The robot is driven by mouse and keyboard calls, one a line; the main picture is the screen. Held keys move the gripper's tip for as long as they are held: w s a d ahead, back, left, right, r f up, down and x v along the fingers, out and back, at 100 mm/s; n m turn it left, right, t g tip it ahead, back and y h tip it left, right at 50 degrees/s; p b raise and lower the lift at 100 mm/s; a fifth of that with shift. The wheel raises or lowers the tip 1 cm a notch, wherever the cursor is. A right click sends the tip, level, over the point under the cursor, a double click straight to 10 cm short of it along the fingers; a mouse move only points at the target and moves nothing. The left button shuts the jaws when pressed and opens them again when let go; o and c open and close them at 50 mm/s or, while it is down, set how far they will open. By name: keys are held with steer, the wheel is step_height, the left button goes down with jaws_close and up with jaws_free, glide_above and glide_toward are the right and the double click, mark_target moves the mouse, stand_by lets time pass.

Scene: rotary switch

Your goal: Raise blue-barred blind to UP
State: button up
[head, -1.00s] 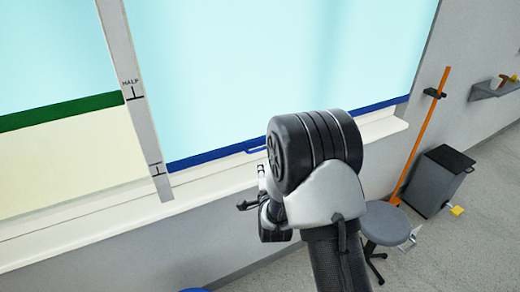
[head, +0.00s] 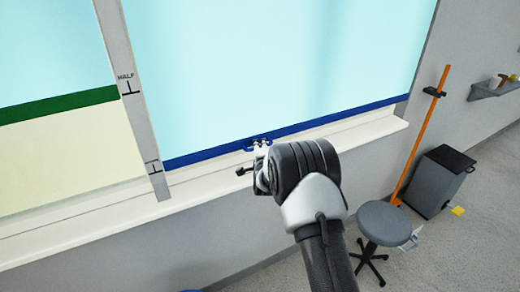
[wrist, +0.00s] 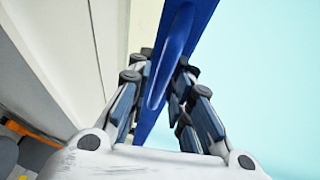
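The blue-barred blind (head: 280,60) is a pale cyan sheet with a dark blue bar (head: 340,117) along its bottom edge. The bar hangs just above the sill, level with the lower mark on the strip at its left. A small blue handle (wrist: 157,88) stands out from the bar. My gripper (head: 259,144) is at this handle in the head view and partly covers it. In the wrist view, the fingers of my gripper (wrist: 163,78) are apart, one on each side of the handle. I cannot tell whether they touch it.
A grey strip (head: 137,110) with a HALF mark divides the windows. Left of it is a cream blind with a green bar (head: 60,104). The white sill (head: 365,137) runs below. A stool (head: 383,222), orange pole (head: 423,140) and dark bin (head: 439,180) stand at right.

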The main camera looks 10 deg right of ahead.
steer(key=shift+w, duration=0.1)
steer(key=shift+c, duration=0.2)
jaws_close()
stand_by(0.5)
